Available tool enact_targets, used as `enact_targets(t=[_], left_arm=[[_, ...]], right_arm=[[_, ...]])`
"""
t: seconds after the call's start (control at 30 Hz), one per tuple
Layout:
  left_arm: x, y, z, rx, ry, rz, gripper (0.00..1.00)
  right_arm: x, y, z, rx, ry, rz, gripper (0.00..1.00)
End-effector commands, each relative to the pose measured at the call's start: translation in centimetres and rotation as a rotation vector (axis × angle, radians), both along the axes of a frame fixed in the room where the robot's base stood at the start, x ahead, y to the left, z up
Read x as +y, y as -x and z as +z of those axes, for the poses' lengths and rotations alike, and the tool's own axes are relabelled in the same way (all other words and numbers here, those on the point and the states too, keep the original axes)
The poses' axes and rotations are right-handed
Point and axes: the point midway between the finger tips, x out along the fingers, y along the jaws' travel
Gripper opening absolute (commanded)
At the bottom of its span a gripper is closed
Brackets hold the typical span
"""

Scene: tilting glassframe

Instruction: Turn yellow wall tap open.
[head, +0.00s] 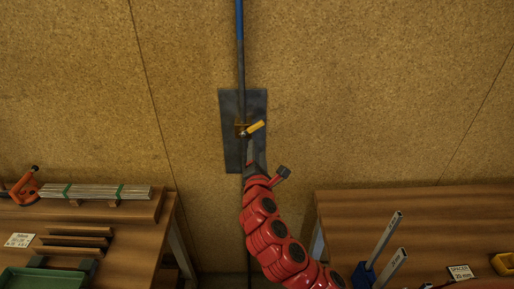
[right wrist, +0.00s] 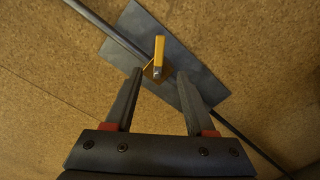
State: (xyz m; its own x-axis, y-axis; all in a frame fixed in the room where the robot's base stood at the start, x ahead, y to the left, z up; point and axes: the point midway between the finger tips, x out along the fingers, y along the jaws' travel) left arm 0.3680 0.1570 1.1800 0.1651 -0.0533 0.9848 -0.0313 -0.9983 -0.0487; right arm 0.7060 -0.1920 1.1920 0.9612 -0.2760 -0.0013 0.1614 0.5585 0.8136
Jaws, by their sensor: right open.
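The yellow tap handle (head: 256,127) sits on a dark wall plate (head: 231,105) on the cork-like wall, with a pipe (head: 240,55) running through it. In the head view the handle slants up to the right. In the right wrist view the yellow handle (right wrist: 159,48) stands just beyond and between the fingertips. My right gripper (right wrist: 161,88) is open, with a finger on each side and nothing between them. In the head view my right gripper (head: 249,152) is just below the tap, partly hidden by its own wrist. My left gripper is not in view.
A wooden bench (head: 160,235) at left holds metal bars (head: 95,192), an orange tool (head: 25,187) and a green tray (head: 45,279). Another bench (head: 420,215) at right holds upright metal pieces (head: 385,240) and a label (head: 460,272). The wall around the plate is clear.

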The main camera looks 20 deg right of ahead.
Motion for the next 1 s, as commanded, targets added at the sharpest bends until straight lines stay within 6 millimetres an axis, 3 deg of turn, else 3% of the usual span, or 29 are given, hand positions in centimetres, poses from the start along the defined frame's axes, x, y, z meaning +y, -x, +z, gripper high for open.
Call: enact_targets(t=[0.3, 0.63, 0.77, 0.83, 0.93, 1.0], left_arm=[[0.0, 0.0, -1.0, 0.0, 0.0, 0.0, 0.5], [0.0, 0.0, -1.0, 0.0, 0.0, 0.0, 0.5], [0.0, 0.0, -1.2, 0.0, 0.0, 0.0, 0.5], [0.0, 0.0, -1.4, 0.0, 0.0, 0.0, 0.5], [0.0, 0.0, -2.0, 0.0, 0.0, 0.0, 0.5], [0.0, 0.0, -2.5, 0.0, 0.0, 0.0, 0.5]], right_arm=[[0.8, 2.9, 0.0, -0.002, -0.001, 0.001, 0.55], [0.9, 3.1, 0.1, -0.001, 0.0, -0.001, 0.55], [0.8, 3.1, -0.8, 0.004, -0.054, 0.005, 0.32], [0.8, 2.9, -2.6, 0.013, -0.182, 0.017, 0.19], [0.9, 2.8, -6.8, 0.032, -0.52, 0.031, 0.01], [1.6, 2.8, -9.9, 0.034, -0.846, 0.035, 0.0]])
